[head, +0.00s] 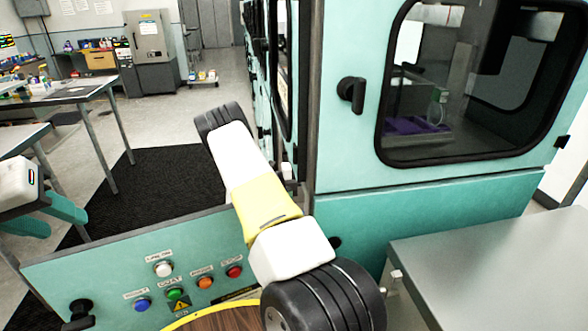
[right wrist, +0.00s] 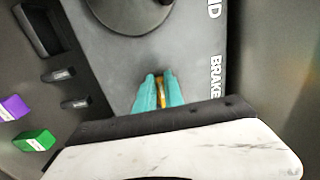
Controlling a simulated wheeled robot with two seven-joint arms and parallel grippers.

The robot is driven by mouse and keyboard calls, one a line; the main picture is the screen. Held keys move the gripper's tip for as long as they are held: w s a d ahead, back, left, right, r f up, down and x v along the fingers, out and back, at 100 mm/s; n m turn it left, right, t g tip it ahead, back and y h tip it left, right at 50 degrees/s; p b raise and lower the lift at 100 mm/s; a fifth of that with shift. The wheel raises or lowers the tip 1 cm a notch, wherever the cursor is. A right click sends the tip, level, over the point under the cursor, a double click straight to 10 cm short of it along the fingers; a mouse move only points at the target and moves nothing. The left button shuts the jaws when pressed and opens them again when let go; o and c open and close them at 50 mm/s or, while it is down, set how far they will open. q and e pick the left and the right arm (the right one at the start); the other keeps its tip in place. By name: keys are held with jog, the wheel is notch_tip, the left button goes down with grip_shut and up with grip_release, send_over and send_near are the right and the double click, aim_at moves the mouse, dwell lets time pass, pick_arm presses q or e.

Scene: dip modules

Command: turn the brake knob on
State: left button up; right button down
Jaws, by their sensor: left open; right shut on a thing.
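In the right wrist view, my right gripper (right wrist: 160,80) has its two teal fingers closed around a thin yellow-brass piece, the brake knob (right wrist: 161,92), on a grey panel (right wrist: 105,85). The word BRAKE is printed just right of the fingers. The fingers cover most of the knob, so its angle cannot be told. The right gripper does not show in the head view. My left gripper (head: 50,217), white with teal fingers spread apart, is at the left edge of the head view, empty and away from the panel.
A large dark round knob (right wrist: 130,8) is above the fingers. The head view shows a teal machine (head: 430,215), a front panel with several coloured buttons (head: 174,293), and a grey table (head: 490,265) at right.

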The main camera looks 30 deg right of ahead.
jog(key=c, duration=1.4)
grip_release()
jog(key=shift+c, duration=0.2)
jog(key=v, duration=0.8)
